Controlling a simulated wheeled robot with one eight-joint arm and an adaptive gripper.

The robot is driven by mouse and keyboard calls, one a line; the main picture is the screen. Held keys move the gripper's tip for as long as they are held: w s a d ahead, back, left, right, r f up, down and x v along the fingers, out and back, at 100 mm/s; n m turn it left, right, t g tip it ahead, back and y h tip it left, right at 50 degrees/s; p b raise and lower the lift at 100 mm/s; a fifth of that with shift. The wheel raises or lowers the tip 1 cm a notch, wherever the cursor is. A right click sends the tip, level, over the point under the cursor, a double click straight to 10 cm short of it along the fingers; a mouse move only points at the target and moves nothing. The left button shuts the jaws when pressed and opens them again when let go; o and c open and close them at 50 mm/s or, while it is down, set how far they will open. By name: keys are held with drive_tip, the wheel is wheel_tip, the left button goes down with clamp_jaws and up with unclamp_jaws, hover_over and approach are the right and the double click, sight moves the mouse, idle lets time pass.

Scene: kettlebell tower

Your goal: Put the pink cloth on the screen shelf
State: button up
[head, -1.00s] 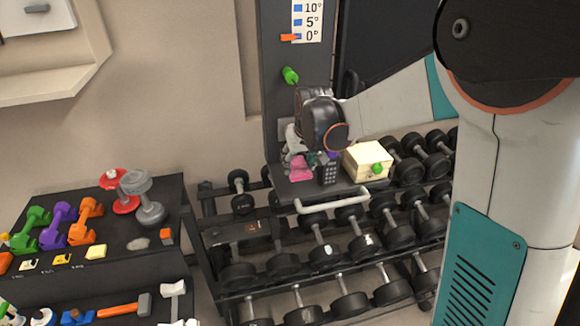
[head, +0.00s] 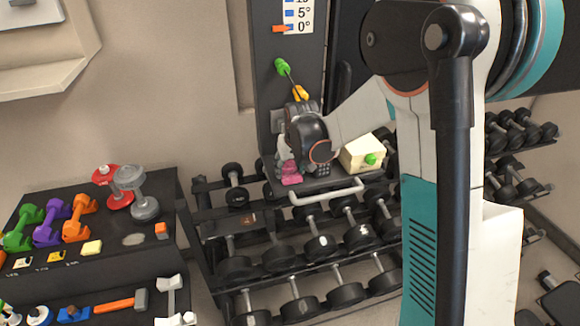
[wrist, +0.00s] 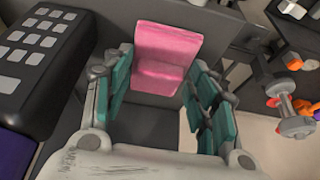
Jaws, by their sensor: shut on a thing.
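The pink cloth (head: 290,179) is on the dark tray (head: 320,184) with the white handle. In the wrist view the cloth (wrist: 167,58) is a folded pink piece between the teal-padded fingers. My gripper (head: 286,163) is low over the tray, its fingers shut on the cloth. In the wrist view my gripper (wrist: 158,68) has a finger on each side of it. A beige ledge (head: 45,85) under a pale framed panel (head: 30,12) at the upper left looks like the screen shelf. Its top looks bare.
A cream box (head: 362,153) with a green knob and a dark keypad device (wrist: 45,52) share the tray. Dumbbell racks (head: 310,245) stand below. A dark stand (head: 150,195) at left holds coloured dumbbells. An upright column (head: 288,60) rises behind the tray.

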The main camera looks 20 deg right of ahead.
drive_tip(key=shift+f, duration=0.1)
drive_tip(key=o, duration=1.3)
drive_tip(key=v, duration=1.2)
drive_tip(key=s+r+t, duration=0.1)
drive_tip(key=s+r, duration=0.5)
drive_tip(key=s, duration=0.7)
drive_tip(key=s+a+f+t, duration=0.1)
drive_tip(key=s+f, duration=0.1)
drive_tip(key=s, duration=1.3)
drive_tip(key=shift+s+t+p, duration=0.15)
drive_tip(key=shift+t+p, duration=0.2)
drive_tip(key=shift+t, duration=0.05)
